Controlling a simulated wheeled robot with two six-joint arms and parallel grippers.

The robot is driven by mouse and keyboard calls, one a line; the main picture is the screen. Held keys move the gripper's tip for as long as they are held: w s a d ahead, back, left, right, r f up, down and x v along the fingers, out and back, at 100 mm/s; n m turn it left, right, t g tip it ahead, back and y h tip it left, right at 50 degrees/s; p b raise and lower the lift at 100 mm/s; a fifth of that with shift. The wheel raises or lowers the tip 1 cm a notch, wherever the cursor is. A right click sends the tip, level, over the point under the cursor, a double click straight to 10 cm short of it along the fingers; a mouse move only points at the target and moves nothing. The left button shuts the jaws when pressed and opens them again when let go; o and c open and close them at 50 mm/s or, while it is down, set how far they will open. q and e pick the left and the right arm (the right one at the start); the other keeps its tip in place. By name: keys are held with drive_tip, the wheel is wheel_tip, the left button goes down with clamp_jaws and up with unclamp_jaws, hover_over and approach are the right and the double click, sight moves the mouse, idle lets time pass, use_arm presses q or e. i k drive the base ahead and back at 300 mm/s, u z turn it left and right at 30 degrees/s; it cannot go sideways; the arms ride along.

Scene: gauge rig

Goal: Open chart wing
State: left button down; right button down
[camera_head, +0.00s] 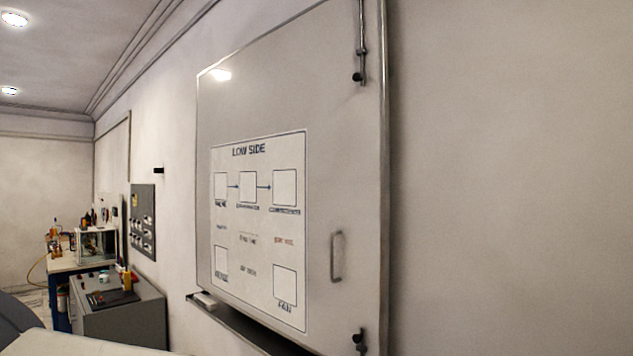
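The chart wing (290,100) is a large pale panel on the wall, seen at an angle in the head view. It carries a white chart headed "LOW SIDE" (260,225) with boxes and arrows. A vertical grey handle (337,256) sits near its right edge. A rod latch with a dark knob (358,76) is at the top right, and another dark-knobbed latch (359,342) is at the bottom right. The panel appears to lie along the wall. Neither gripper is in view.
A dark ledge (235,325) with a small pale block runs under the panel. A grey cabinet (125,320) and a blue-legged bench (80,264) with bottles stand at the left. Bare wall (510,180) fills the right side.

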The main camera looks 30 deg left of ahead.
sight(291, 171)
drive_tip(key=u, duration=0.45)
drive_tip(key=k, duration=0.95)
drive_tip(key=z, duration=0.05)
drive_tip(key=i, duration=0.8)
drive_tip(key=u, duration=0.4)
drive_tip(key=i, duration=0.85)
drive_tip(key=u, duration=0.45)
